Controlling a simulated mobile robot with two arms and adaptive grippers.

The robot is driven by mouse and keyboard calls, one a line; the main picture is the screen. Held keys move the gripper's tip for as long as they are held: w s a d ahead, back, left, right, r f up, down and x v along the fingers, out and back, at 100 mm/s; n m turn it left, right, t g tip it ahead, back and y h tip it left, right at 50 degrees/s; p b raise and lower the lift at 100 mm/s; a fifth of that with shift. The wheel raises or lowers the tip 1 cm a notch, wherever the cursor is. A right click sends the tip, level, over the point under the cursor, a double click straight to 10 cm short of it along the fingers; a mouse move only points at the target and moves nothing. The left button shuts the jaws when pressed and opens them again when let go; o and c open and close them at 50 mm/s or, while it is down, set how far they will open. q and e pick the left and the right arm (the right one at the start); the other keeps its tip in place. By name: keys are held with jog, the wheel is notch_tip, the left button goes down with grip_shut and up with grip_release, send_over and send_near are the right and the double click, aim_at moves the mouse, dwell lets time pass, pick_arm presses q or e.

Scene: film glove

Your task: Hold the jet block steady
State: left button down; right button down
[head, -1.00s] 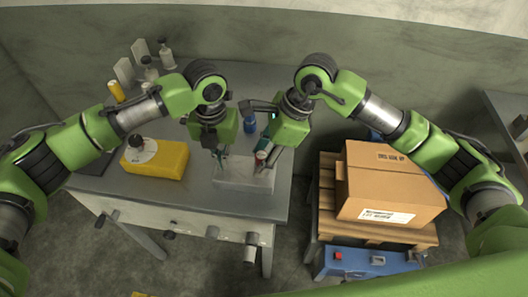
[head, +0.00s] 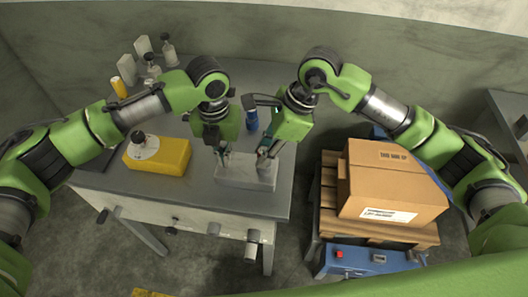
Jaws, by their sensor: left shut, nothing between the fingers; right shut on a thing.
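The jet block appears to be the pale grey rectangular block (head: 246,174) lying flat near the front right edge of the grey table. My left gripper (head: 223,160) points down at the block's back left part; its fingers are shut with nothing between them. My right gripper (head: 265,160) points down at the block's right part. Its fingers are shut and look closed on the block's upper edge, though the contact is small and partly hidden by the gripper.
A yellow container (head: 160,157) with a dark cap stands left on the table (head: 120,187). A blue bottle (head: 252,120) is behind the grippers. Pale bottles (head: 169,52) stand at the back left. A cardboard box (head: 385,180) rests on a pallet to the right.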

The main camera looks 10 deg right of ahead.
aim_at(264, 149)
pick_arm(q)
jog(key=shift+s+f, duration=0.2)
jog(key=shift+f, duration=0.15)
pick_arm(e)
jog(key=shift+r, duration=2.3)
jog(key=shift+r, duration=1.5)
pick_arm(q)
jog(key=shift+r, duration=0.15)
jog(key=shift+w+r, duration=0.25)
jog(key=shift+r, duration=0.7)
pick_arm(e)
jog(key=shift+w+f, duration=0.1)
jog(key=shift+w, duration=0.05)
pick_arm(q)
notch_tip(264, 149, up, 2)
jog(key=shift+r, duration=0.6)
